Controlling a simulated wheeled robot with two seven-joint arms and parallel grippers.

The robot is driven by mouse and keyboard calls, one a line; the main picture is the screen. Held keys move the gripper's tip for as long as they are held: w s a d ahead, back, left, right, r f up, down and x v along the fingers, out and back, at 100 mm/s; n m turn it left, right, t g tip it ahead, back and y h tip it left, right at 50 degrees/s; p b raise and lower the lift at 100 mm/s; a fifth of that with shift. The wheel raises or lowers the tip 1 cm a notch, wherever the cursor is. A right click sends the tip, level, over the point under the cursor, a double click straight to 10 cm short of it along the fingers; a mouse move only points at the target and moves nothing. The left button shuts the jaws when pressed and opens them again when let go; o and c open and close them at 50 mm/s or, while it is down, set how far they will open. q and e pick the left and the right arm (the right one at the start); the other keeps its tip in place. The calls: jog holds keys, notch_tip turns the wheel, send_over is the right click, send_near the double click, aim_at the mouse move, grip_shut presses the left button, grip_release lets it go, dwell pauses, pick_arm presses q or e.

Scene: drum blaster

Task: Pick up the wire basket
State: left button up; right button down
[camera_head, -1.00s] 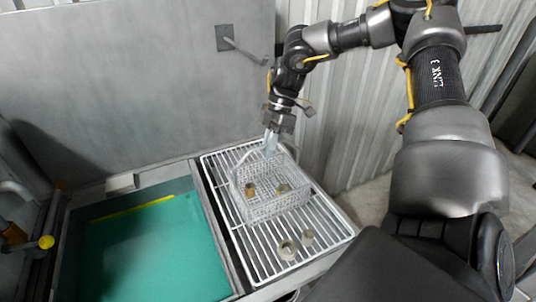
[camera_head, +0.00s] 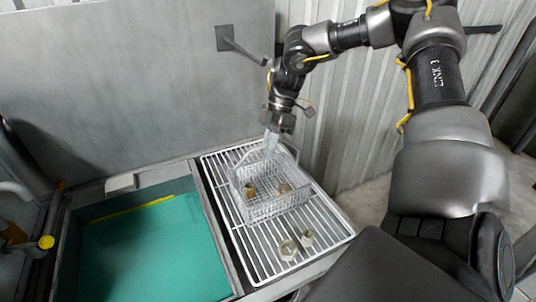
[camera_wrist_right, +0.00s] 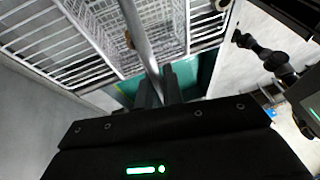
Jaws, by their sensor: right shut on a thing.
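The wire basket (camera_head: 272,207) is a light mesh box with a raised handle. It sits on or just above the white wire rack (camera_head: 264,258) in the head view, with a few brass-coloured fittings (camera_head: 283,188) inside. My right gripper (camera_head: 270,146) is shut on the basket's handle at its back side. In the right wrist view the basket's mesh (camera_wrist_right: 152,28) shows beyond the handle bar (camera_wrist_right: 138,40), which runs down between the fingers (camera_wrist_right: 158,88). Whether the basket's base touches the rack is hard to tell.
A teal-bottomed basin (camera_head: 150,250) lies left of the rack. A grey panel (camera_head: 130,90) and a corrugated wall (camera_head: 345,120) stand behind.

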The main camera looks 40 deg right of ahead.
jog(key=shift+w+r, duration=0.1)
jog(key=shift+r+p, duration=0.25)
jog(key=shift+p, duration=0.2)
jog(key=shift+r+b, duration=0.3)
jog(key=shift+r, duration=0.05)
jog(key=shift+r+b, duration=0.5)
jog(key=shift+r, duration=0.8)
jog(key=w+d+b, duration=0.2)
jog(key=d, duration=1.6)
jog(key=shift+w+b, duration=0.3)
jog(key=shift+a, duration=0.2)
